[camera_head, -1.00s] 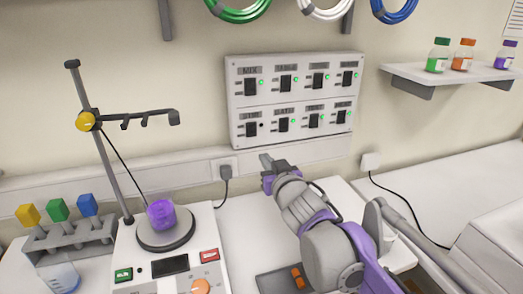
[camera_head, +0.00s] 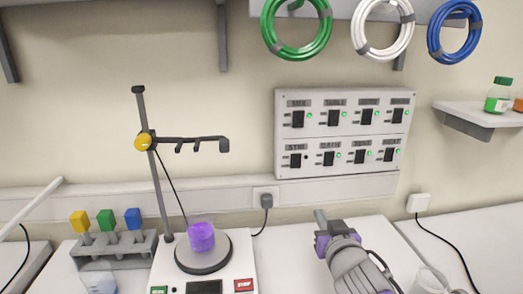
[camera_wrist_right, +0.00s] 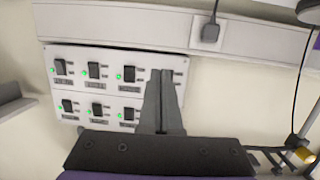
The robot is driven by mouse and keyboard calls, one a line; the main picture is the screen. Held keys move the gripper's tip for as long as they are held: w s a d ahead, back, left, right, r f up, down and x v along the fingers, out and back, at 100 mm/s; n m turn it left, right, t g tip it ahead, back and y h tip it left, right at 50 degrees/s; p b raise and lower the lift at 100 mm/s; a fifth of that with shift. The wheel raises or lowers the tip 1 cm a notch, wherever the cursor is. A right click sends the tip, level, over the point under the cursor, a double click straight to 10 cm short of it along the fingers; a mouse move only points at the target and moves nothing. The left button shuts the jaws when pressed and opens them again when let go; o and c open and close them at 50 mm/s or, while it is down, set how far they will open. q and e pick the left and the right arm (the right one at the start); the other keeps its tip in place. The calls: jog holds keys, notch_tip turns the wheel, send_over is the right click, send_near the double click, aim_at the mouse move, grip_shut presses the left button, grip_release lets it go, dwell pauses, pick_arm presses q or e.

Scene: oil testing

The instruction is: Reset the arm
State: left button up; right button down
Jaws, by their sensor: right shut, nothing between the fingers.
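My right gripper (camera_head: 320,214) is at the lower right of the head view, below the switch panel and apart from it. Its arm comes in from the bottom edge. In the right wrist view the two fingers (camera_wrist_right: 161,100) are pressed together with nothing between them. The white switch panel (camera_head: 342,142) on the wall has two rows of labelled black switches. Green lights glow beside most switches; the light by the lower left switch is dark. The panel also shows upside down in the wrist view (camera_wrist_right: 103,105). My left gripper is not in the head view.
A hotplate stirrer (camera_head: 228,270) holds a purple container (camera_head: 201,237) beside a stand with a clamp (camera_head: 190,140). A rack (camera_head: 113,250) with coloured-top items stands at left. A glass beaker (camera_head: 432,279) is by my right arm. Coiled tubes hang above; a shelf (camera_head: 480,117) holds bottles.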

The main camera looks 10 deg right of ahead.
jog(key=s+f+g+p, duration=0.1)
jog(key=s+f+g, duration=0.1)
jog(key=s+f, duration=0.1)
jog(key=s+d+f+g+h+p, duration=0.1)
jog(key=s+f+g+p, duration=0.1)
jog(key=s+f, duration=0.2)
jog(key=s+d+f+m+g+p, duration=0.1)
jog(key=s+f, duration=0.3)
jog(key=s, duration=0.1)
jog(key=shift+s+d+f+g, duration=0.1)
jog(key=shift+f+g, duration=0.1)
jog(key=shift+g, duration=0.2)
jog(key=s+a+f+n+g+y+p, duration=0.1)
jog(key=s+a+f+g+p, duration=0.2)
jog(key=s+f, duration=0.5)
jog(key=s+g, duration=0.1)
jog(key=s, duration=0.2)
jog(key=shift+s+a+f+g+y, duration=0.25)
jog(key=shift+s+f+g+y, duration=0.05)
